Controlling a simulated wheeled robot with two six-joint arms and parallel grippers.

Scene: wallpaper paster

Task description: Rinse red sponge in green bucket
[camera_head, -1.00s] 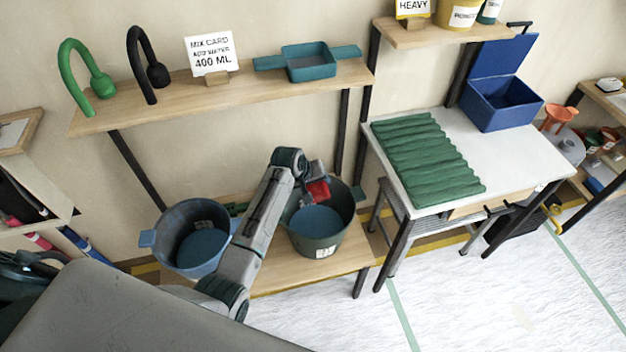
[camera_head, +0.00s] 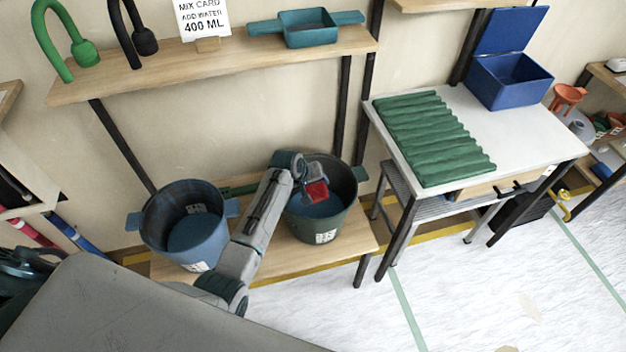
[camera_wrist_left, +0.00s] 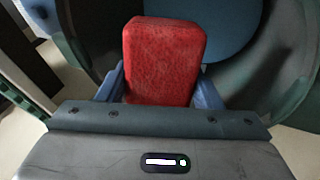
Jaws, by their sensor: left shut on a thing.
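The red sponge (camera_head: 317,191) is held in my left gripper (camera_head: 312,183), over the opening of the green bucket (camera_head: 327,228). The sponge (camera_wrist_left: 165,62) fills the middle of the left wrist view, between the two blue fingers of the left gripper (camera_wrist_left: 163,92). The dark green bucket stands on the low wooden shelf and has blue water (camera_head: 318,207) in it. The sponge appears within the rim, above or close to the water; I cannot tell if it touches. Part of the bucket's left side is hidden by my left arm. My right gripper is not in view.
A blue bucket (camera_head: 187,232) stands left of my arm on the same low shelf (camera_head: 345,245). A white table (camera_head: 520,135) with a ribbed green mat (camera_head: 430,140) and an open blue box (camera_head: 508,80) is at the right. An upper shelf (camera_head: 150,76) holds taps and a teal tray (camera_head: 306,28).

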